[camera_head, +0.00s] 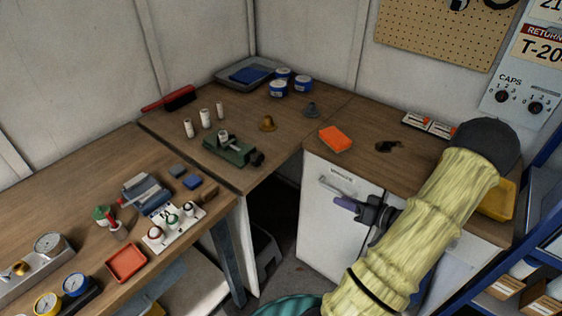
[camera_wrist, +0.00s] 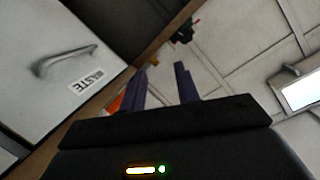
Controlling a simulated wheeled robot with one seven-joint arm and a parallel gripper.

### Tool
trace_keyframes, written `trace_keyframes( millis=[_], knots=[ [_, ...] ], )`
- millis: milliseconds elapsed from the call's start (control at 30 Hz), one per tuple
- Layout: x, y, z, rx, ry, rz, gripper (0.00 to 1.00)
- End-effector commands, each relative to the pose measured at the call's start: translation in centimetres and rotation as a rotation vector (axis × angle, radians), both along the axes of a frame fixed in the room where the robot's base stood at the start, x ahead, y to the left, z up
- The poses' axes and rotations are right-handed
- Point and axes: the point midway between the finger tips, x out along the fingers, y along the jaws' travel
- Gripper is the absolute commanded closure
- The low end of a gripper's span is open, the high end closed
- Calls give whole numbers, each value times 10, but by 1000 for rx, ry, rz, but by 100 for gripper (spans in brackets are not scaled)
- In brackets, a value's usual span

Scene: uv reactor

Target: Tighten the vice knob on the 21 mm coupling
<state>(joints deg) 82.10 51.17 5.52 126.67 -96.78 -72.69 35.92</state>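A green vice (camera_head: 228,152) stands on the back worktop left of the corner gap. A pale cylindrical piece (camera_head: 223,138) stands upright at its jaws; I cannot read its size. The vice's dark knob (camera_head: 257,159) is at its right end. My gripper (camera_head: 340,203) is well to the right and in front, beside the white cabinet and below the worktop edge. In the wrist view its two purple fingers (camera_wrist: 160,76) stand apart with nothing between them. A small dark object (camera_wrist: 185,32) ahead of the fingers is too unclear to name.
The white waste cabinet (camera_head: 312,227) with its handle is close to my gripper. Several pale cylinders (camera_head: 205,118), a brass cone (camera_head: 267,124) and a grey cone (camera_head: 311,110) stand near the vice.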

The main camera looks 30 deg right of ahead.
Motion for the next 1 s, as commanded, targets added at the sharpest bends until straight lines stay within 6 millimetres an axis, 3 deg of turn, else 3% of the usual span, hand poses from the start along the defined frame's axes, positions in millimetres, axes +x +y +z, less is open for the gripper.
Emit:
trace_keyframes(
  millis=[33, 200, 500, 767, 1000],
  knots=[
    [19, 5, 2, -59, 46, 6, 68],
    [69, 16, 5, -253, 211, -22, 68],
    [118, 64, 27, -517, 463, -61, 68],
    [119, 134, 55, -637, 655, -61, 68],
    [82, 219, 77, -649, 825, 7, 68]
  ],
)
